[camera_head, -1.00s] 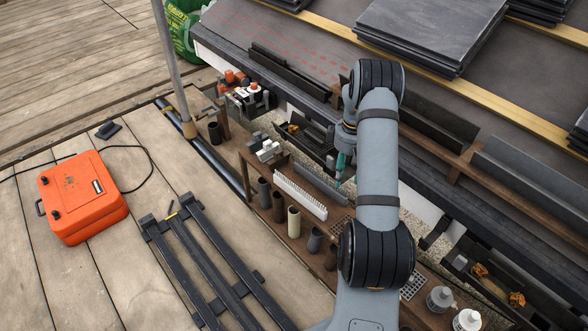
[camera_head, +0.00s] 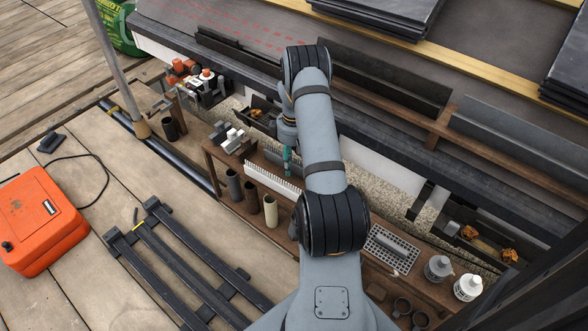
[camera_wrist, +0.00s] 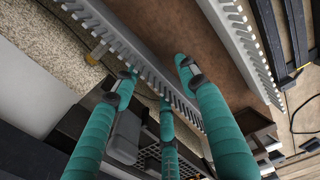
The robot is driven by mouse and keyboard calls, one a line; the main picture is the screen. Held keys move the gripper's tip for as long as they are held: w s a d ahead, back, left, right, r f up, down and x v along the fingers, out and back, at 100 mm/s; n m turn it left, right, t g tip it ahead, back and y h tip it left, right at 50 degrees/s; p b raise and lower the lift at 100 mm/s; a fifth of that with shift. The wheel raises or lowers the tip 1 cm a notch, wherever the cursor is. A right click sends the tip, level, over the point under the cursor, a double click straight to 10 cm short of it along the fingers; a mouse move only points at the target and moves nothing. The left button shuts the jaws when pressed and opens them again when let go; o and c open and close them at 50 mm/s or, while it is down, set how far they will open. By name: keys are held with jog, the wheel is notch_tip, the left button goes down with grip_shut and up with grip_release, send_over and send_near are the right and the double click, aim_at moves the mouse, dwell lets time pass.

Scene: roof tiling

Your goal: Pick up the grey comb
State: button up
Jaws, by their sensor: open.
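The grey comb (camera_wrist: 140,62) runs diagonally through the wrist view, its teeth along one long edge, above a brown shelf. In the head view it is a grey strip (camera_head: 274,158) behind the white comb, partly covered by my arm. My gripper (camera_wrist: 160,80) has teal fingers spread open, with the comb passing between the fingertips. I cannot tell whether any finger touches it. In the head view only a bit of the teal gripper (camera_head: 288,163) shows. The paler white comb (camera_wrist: 238,35) lies apart at the upper right of the wrist view; it also shows in the head view (camera_head: 270,178).
Several cups, including a cream one (camera_head: 270,210), stand along the shelf's front edge. Grey clamp-like blocks (camera_head: 229,138) sit at the shelf's left end. An orange case (camera_head: 40,220) lies on the deck.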

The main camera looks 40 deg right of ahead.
jog(key=shift+f, duration=0.1)
jog(key=shift+c, duration=1.4)
jog(key=c, duration=0.8)
grip_shut()
